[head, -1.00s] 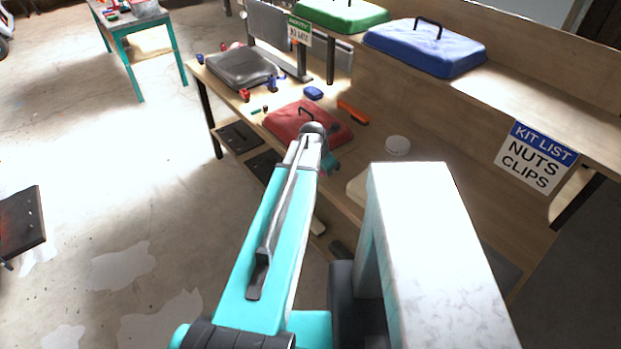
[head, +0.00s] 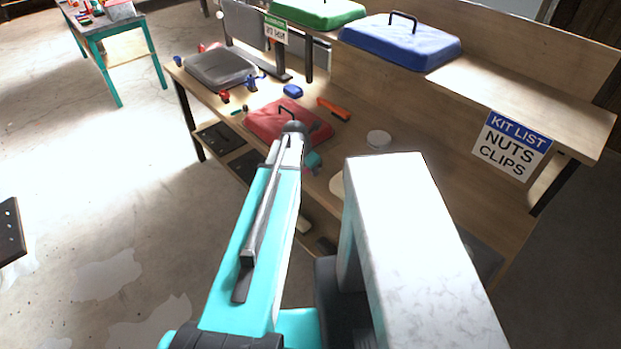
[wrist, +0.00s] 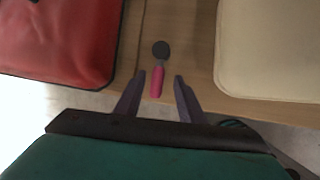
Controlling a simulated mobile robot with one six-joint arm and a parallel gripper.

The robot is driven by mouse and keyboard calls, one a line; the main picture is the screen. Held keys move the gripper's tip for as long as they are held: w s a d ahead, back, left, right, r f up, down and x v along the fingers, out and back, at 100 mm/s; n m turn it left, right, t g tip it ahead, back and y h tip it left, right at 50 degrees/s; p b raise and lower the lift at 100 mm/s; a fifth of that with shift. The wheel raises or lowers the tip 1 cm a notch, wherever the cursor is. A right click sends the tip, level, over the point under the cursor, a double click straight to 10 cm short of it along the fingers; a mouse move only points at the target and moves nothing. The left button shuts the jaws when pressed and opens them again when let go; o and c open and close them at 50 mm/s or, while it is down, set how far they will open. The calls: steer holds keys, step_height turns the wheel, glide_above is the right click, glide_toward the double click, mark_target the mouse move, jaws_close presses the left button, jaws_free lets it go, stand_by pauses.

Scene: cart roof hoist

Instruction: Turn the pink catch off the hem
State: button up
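The pink catch (wrist: 157,82) shows in the wrist view as a short pink tab under a dark round head (wrist: 161,48). It lies at the bench's front edge, between a red cover (wrist: 58,40) and a cream cover (wrist: 270,45). Its tab points down the picture, between the fingertips of my gripper (wrist: 158,84). My gripper is open, with a finger on each side of the tab and a gap to each. Contact and height cannot be told. In the head view my arm hides the catch; the red cover (head: 268,122) shows beyond my wrist. No hem can be made out clearly.
The wooden bench (head: 340,140) holds a grey cover (head: 220,68), a round white disc (head: 379,139), an orange-red tool (head: 334,109) and small parts. Its upper shelf carries blue (head: 400,42) and green (head: 315,12) covers. Open floor (head: 90,190) lies left.

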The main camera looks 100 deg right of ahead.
steer(key=shift+w+r, duration=0.1)
steer(key=shift+r, duration=0.1)
steer(key=b+v, duration=0.3)
steer(key=v, duration=1)
steer(key=shift+a+r, duration=0.2)
stand_by(0.3)
stand_by(0.5)
